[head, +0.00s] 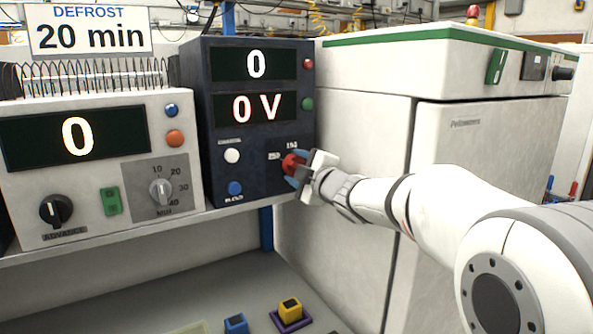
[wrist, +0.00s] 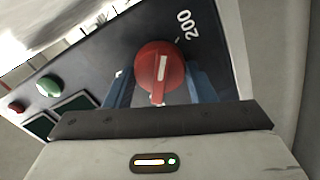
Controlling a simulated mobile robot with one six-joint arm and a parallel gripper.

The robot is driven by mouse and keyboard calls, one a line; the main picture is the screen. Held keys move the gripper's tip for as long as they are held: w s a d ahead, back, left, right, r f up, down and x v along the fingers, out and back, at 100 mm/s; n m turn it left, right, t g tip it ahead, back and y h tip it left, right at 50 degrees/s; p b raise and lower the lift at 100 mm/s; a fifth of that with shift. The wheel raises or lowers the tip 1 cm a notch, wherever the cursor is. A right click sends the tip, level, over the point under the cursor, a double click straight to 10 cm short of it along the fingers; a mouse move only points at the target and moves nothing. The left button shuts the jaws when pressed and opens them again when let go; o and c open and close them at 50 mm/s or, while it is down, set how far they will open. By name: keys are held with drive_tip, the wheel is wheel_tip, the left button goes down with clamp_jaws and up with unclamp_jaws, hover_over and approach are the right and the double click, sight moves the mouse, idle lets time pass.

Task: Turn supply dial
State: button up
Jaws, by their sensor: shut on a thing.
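The supply dial is a red round knob (head: 291,163) low on the right of the dark supply unit (head: 217,143). In the wrist view the red dial (wrist: 158,66) fills the space between the blue fingers, with a white pointer mark and the label 200 beside it. My gripper (head: 299,170) is shut on the dial, one finger on each side; it also shows in the wrist view (wrist: 160,88). The supply displays (head: 256,107) read 0 and 0 V. The gripper partly hides the dial and its scale in the head view.
A white unit (head: 95,165) with a DEFROST 20 min sign (head: 90,30) stands to the left, with its own black knob and timer dial. A large white cabinet (head: 465,130) stands close on the right. Blue and yellow blocks (head: 290,308) lie on the surface below.

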drive_tip(key=shift+f, duration=0.2)
drive_tip(key=o, duration=1)
drive_tip(key=shift+r, duration=0.15)
drive_tip(key=shift+c, duration=0.2)
drive_tip(key=shift+s, duration=0.15)
drive_tip(key=v, duration=0.7)
drive_tip(key=shift+s+d, duration=0.2)
drive_tip(key=shift+s, duration=0.05)
